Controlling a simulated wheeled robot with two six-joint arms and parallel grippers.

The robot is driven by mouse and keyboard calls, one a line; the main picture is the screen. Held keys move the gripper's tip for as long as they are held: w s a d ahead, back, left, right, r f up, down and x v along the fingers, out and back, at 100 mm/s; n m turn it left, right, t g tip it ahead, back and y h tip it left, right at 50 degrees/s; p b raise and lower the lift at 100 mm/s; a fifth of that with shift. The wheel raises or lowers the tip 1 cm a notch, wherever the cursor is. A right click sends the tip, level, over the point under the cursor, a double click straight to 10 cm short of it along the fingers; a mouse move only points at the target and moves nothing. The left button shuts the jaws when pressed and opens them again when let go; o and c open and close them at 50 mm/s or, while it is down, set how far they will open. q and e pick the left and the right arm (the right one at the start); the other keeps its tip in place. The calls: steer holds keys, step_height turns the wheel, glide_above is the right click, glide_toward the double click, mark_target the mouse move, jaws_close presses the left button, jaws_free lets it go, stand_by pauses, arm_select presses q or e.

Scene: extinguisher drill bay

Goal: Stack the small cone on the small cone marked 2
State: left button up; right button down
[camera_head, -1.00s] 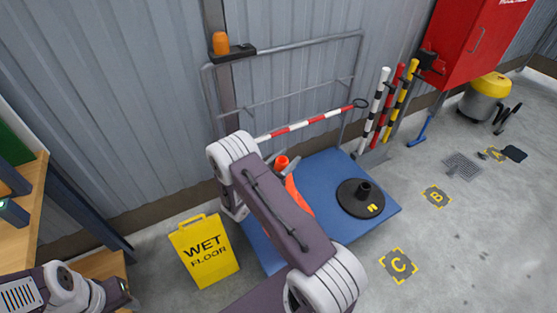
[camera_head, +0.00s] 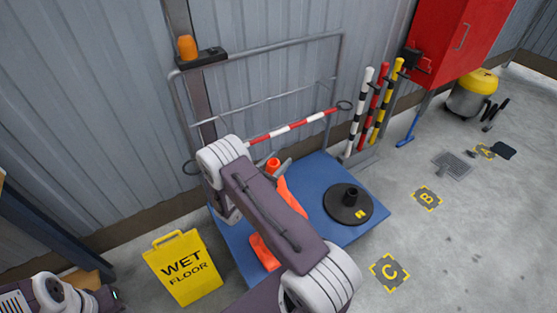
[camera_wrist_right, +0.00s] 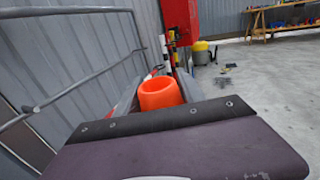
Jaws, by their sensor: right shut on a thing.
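An orange cone top (camera_head: 273,165) shows at the fingertips of my right gripper (camera_head: 280,168), which is shut on it. The same orange top (camera_wrist_right: 162,94) stands between the grey fingers in the right wrist view. More orange (camera_head: 265,252) shows low on the left of my forearm, over the blue platform (camera_head: 240,240). My arm hides the middle, so I cannot tell whether this is one cone or two. No mark 2 is readable on the orange parts. Only part of my left arm shows at lower left; its fingers do not show.
A black round base (camera_head: 348,204) with a short post and a yellow mark sits on the platform's right side. A grey rail (camera_head: 262,48) with a red-white bar (camera_head: 300,125) stands behind. A yellow wet-floor sign (camera_head: 183,265) stands at left.

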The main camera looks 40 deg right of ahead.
step_height(320, 180, down, 15)
steer(key=b, duration=1.2)
steer(key=shift+a, duration=0.15)
stand_by(0.4)
steer(key=shift+f+b, duration=5.35)
steer(key=shift+f, duration=1.6)
steer(key=c, duration=0.6)
jaws_free()
steer(key=shift+r, duration=0.15)
steer(key=shift+c, duration=0.2)
